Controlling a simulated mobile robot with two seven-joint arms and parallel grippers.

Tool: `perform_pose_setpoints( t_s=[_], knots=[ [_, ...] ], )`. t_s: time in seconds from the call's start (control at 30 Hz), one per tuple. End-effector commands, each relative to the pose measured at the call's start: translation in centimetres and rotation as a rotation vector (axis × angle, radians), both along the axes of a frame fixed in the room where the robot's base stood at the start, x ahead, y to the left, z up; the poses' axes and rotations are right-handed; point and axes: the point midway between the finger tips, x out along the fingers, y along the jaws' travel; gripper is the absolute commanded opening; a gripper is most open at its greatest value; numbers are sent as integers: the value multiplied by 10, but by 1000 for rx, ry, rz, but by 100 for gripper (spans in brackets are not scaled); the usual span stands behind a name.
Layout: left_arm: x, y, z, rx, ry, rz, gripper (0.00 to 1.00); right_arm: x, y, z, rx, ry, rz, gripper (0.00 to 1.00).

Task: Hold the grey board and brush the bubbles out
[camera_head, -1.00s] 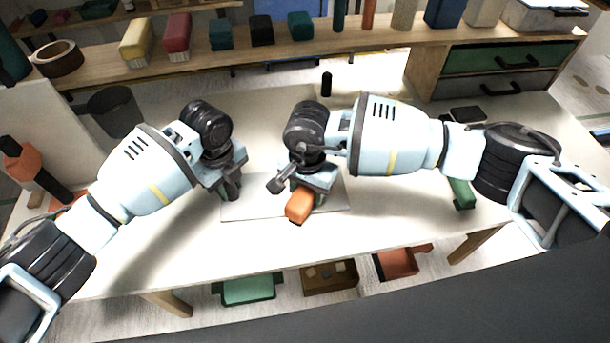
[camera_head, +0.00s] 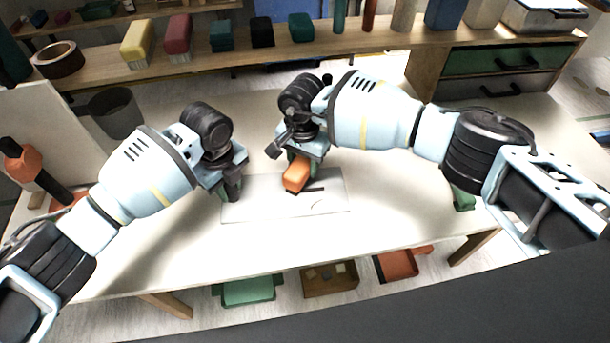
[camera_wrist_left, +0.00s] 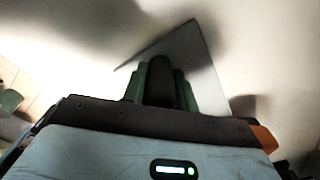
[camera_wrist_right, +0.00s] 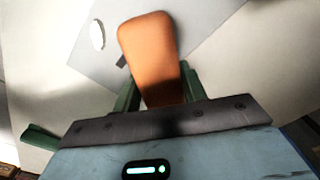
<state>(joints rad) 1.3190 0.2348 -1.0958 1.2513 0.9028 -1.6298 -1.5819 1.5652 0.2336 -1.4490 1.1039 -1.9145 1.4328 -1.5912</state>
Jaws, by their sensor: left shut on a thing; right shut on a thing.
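The grey board (camera_head: 265,205) lies flat on the table, and its edge also shows in the left wrist view (camera_wrist_left: 197,60). My left gripper (camera_head: 232,188) is at the board's left edge, shut on it. My right gripper (camera_head: 300,163) is shut on the brush with an orange handle (camera_head: 296,179), over the board's far middle. The handle fills the middle of the right wrist view (camera_wrist_right: 150,50); its bristles are mostly hidden. A pale oval bubble (camera_wrist_right: 97,35) shows in the right wrist view.
A dark cup (camera_head: 116,112) stands at the table's left. A green object (camera_head: 463,200) lies at the right, partly behind my right arm. A shelf (camera_head: 200,65) with several brushes and blocks runs along the back. The table front is clear.

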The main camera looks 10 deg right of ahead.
Motion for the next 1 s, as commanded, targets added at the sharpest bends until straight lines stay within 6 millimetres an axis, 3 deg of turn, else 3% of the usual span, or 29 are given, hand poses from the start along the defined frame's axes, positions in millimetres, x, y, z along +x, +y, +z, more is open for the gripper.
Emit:
perform_pose_setpoints(
  t_s=[0.27, 0.33, 0.7, 1.0],
  knots=[
    [-2, 1, -5, 3, 7, 0, 0, 21, -1, 4, 1, 0, 2, 14],
    [-2, 1, -5, 3, 7, 0, 0, 21, -2, 24, 1, -5, 3, 14],
    [-2, 1, -5, 4, 6, 1, 0, 20, -1, 69, 2, -1, 2, 14],
    [-2, 1, -4, 3, 5, 1, 0, 19, -1, 81, 1, 1, 1, 14]
  ],
)
